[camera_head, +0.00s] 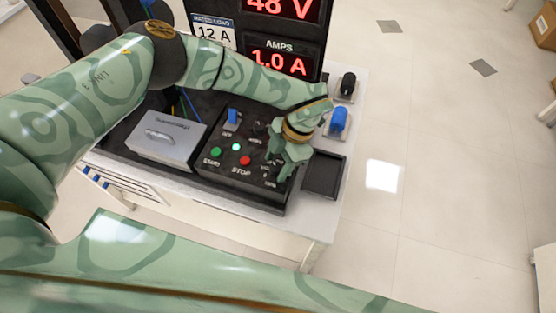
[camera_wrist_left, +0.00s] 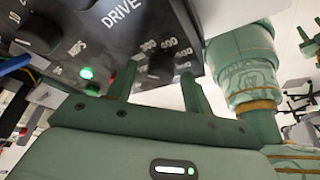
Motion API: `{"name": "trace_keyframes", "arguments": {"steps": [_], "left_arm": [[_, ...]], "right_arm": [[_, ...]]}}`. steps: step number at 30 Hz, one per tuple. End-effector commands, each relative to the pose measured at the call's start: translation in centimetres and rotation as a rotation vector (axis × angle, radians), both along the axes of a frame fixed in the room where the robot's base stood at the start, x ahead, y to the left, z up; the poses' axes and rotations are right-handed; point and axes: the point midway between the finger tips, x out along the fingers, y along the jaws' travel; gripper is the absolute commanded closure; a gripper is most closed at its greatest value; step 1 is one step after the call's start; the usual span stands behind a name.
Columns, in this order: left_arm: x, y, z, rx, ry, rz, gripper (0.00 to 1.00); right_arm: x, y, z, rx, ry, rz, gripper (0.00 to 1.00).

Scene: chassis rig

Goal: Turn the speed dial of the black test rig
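The black test rig's control panel (camera_head: 222,172) sits on a white bench. It carries a green START button (camera_head: 216,152), a red STOP button (camera_head: 245,160) and a lit green lamp (camera_head: 236,147). My left gripper (camera_head: 278,168) is at the panel's right side and hides part of it in the head view. In the left wrist view, a black dial (camera_wrist_left: 160,66) with numbers around it shows between the two spread fingers of my left gripper (camera_wrist_left: 157,74). I cannot tell whether a finger touches it.
Displays behind read 48 V and 1.0 A (camera_head: 278,62). A grey metal box (camera_head: 166,141) lies left of the panel. A blue knob (camera_head: 338,122), a black knob (camera_head: 347,84) and an empty black tray (camera_head: 323,175) are on the right.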

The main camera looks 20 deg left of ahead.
Motion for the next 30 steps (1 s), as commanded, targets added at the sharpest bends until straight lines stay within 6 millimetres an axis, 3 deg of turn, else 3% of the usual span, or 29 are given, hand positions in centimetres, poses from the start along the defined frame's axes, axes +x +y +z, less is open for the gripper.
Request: {"name": "trace_keyframes", "arguments": {"steps": [8, 21, 30], "left_arm": [[0.3, -0.3, 1.0, -0.001, -0.002, 0.0, 0.48], [3.2, -3.4, 11.1, 0.001, -0.004, 0.0, 0.48], [4.2, -4.5, 14.8, 0.0, 0.0, 0.0, 0.48]], "right_arm": [[0.0, 0.0, 0.1, 0.0, 0.0, 0.0, 0.64], [0.0, 0.0, 0.1, 0.0, -0.001, 0.0, 0.64], [0.0, 0.0, 0.0, 0.0, 0.0, 0.0, 0.64]]}}
